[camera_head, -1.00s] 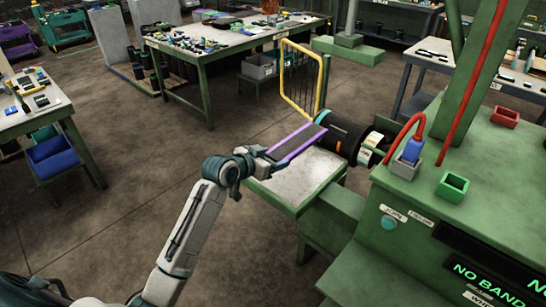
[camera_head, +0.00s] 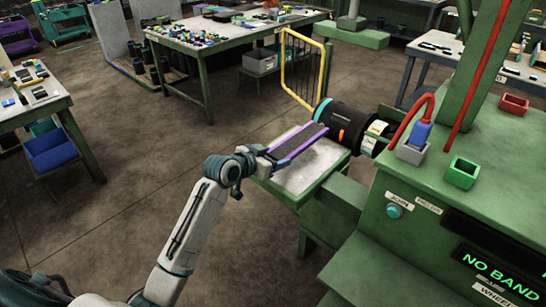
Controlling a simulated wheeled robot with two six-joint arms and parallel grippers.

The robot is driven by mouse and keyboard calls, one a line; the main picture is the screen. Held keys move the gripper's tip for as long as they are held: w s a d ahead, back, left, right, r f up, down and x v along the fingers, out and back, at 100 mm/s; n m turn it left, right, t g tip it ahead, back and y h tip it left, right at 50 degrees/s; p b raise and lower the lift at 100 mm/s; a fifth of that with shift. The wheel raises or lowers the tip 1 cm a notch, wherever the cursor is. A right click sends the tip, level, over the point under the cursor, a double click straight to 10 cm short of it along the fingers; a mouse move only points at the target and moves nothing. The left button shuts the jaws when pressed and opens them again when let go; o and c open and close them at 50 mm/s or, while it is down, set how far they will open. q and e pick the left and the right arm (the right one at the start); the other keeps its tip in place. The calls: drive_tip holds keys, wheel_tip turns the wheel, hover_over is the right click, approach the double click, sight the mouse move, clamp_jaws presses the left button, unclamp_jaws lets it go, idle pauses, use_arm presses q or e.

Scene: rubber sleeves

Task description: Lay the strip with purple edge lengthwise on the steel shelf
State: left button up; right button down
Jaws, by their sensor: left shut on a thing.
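The strip's far end is close to a black drum (camera_head: 345,125) with an orange mark. My right gripper is not in view.
A green machine (camera_head: 430,205) with a "NO BAND" display stands at the right. On it are a grey holder with a blue plug (camera_head: 414,143), a green box (camera_head: 462,173) and a red box (camera_head: 514,104). A yellow-framed guard (camera_head: 303,70) stands behind the shelf. Open floor lies left of the shelf.

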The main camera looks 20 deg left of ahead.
use_arm(q)
drive_tip(key=shift+f, duration=0.55)
drive_tip(key=shift+f+b, duration=0.75)
drive_tip(key=shift+f, duration=0.1)
drive_tip(key=shift+f+b, duration=0.5)
drive_tip(key=shift+f, duration=0.35)
drive_tip(key=o, duration=1.1)
drive_tip(key=shift+s, duration=0.1)
drive_tip(key=shift+b+v, duration=1.2)
drive_tip(key=shift+v, duration=4.2)
